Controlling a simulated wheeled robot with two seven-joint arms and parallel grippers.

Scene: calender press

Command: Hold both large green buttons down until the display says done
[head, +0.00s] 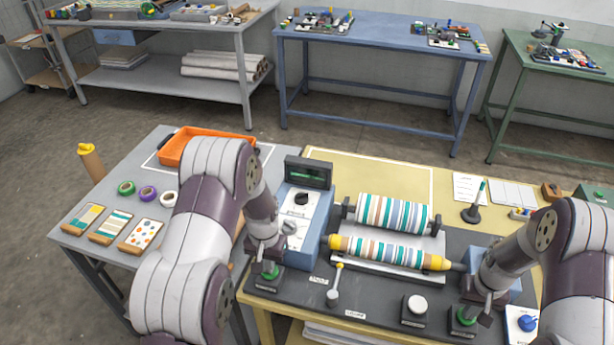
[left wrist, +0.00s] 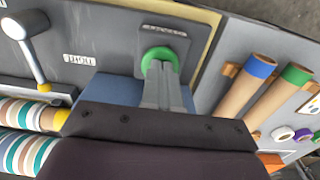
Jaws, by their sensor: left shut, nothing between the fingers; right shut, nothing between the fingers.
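The left green button (head: 270,274) sits on a dark base at the front left of the press panel. My left gripper (head: 268,262) is shut and empty, with its tips at this button. In the left wrist view the shut fingertips (left wrist: 161,68) overlap the near edge of the green button (left wrist: 155,54). The right green button (head: 465,316) sits at the panel's front right. My right gripper (head: 478,306) is shut and empty, right beside or over it; contact cannot be told. The display (head: 308,173) shows a small green line, too small to read.
Striped rollers (head: 390,213) lie between my arms. A lever (head: 334,287) and a white knob (head: 416,305) stand between the buttons. An orange tray (head: 205,143), tape rolls and pattern cards lie on the grey table at left. Other tables stand behind.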

